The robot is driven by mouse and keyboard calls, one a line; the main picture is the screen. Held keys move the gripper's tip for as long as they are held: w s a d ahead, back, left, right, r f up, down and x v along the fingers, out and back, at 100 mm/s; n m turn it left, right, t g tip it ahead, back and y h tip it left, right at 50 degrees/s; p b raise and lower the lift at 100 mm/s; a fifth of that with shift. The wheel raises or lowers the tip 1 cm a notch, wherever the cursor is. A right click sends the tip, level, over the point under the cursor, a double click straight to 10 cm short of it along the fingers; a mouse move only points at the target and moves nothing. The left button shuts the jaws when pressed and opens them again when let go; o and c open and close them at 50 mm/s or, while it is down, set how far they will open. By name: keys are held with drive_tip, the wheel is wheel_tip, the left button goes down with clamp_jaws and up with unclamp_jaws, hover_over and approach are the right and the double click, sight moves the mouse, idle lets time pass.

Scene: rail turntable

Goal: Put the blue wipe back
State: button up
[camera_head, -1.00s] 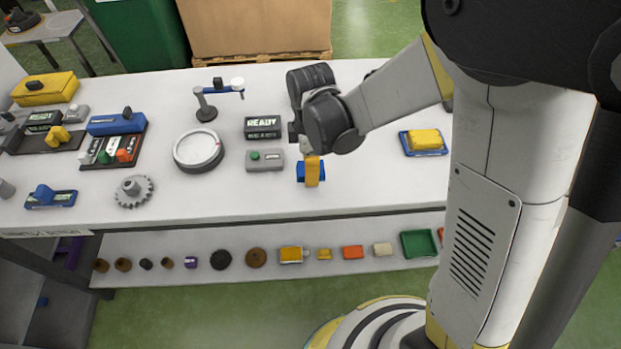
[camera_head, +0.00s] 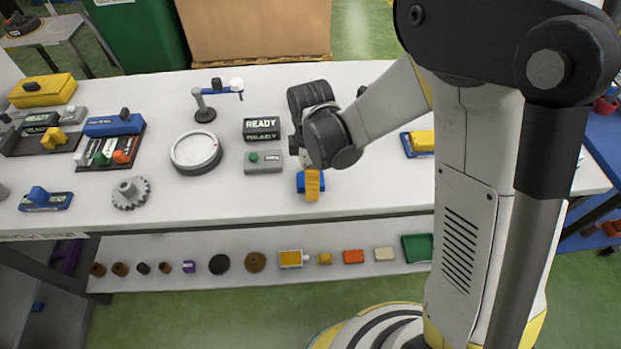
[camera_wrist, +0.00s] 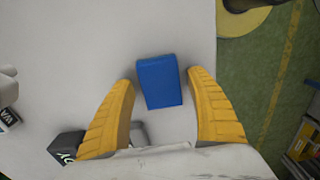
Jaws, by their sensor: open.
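The blue wipe (camera_wrist: 159,80) is a small plain blue block. In the wrist view it lies between the tips of my two yellow fingers, with a gap on each side. My gripper (camera_wrist: 162,79) is open around it. In the head view my gripper (camera_head: 312,185) points down near the front edge of the white table, and one yellow finger covers the middle of the blue wipe (camera_head: 300,181). I cannot tell whether the wipe touches the table. A blue tray (camera_head: 407,147) with a yellow block (camera_head: 422,140) stands to the right, partly hidden by my arm.
A grey box with a green button (camera_head: 264,162) and a black READY sign (camera_head: 262,129) stand just left of my gripper. A round white turntable (camera_head: 196,152) and a grey gear (camera_head: 131,193) are farther left. The lower shelf (camera_head: 200,285) holds several small parts.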

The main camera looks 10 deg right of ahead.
wheel_tip(320, 180, up, 12)
drive_tip(key=p, duration=0.4)
drive_tip(key=s+d+r+m+t, duration=0.7)
drive_tip(key=s+d+r+m, duration=0.3)
drive_tip(key=m, duration=0.7)
drive_tip(key=d+r, duration=0.2)
drive_tip(key=d, duration=0.1)
drive_tip(key=shift+s+d+m, duration=0.2)
drive_tip(key=shift+s+m, duration=0.1)
drive_tip(key=shift+s, duration=0.1)
drive_tip(key=shift+r, duration=0.1)
